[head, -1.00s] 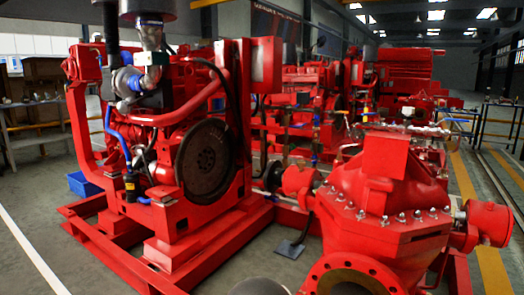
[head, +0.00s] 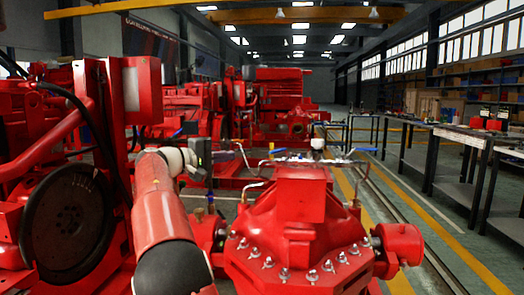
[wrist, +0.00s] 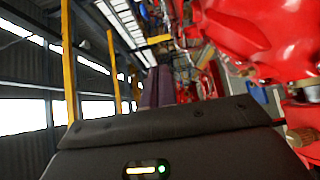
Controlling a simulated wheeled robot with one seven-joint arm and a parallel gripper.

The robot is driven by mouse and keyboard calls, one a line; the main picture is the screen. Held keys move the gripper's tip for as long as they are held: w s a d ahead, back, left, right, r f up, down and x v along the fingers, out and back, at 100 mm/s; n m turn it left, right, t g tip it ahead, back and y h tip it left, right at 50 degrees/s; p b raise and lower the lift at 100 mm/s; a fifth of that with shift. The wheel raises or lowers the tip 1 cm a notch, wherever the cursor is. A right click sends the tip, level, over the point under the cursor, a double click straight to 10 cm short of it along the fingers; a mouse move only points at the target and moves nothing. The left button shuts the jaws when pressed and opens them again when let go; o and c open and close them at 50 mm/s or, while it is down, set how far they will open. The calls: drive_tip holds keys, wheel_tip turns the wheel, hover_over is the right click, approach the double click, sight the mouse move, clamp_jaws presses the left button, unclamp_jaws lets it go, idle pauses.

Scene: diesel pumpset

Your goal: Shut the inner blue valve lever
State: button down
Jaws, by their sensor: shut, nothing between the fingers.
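Two small blue valve levers show on the thin pipework above the red pump in the head view: a left lever (head: 277,151) and a right lever (head: 363,150). Which one is the inner lever is not clear from the picture. My gripper (head: 203,153) is at the end of my raised arm, left of both levers and apart from them in the picture. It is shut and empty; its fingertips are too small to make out. In the wrist view its dark body fills the bottom. A small blue part (wrist: 258,95) shows there beside red metal; I cannot tell what it is.
The red pump casing (head: 290,235) with bolted flange stands in front. A red engine with a dark flywheel (head: 70,220) stands close on the left. Work tables (head: 455,135) line the right. The floor between pump and tables is clear.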

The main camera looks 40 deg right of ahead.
drive_tip(key=s+d, duration=0.5)
drive_tip(key=d, duration=0.5)
drive_tip(key=shift+d+r+h, duration=0.15)
drive_tip(key=shift+r+h, duration=0.15)
drive_tip(key=shift+f, duration=0.1)
drive_tip(key=shift+s+n+t+b, duration=0.35)
drive_tip(key=shift+t+b, duration=0.25)
drive_tip(key=shift+b, duration=0.25)
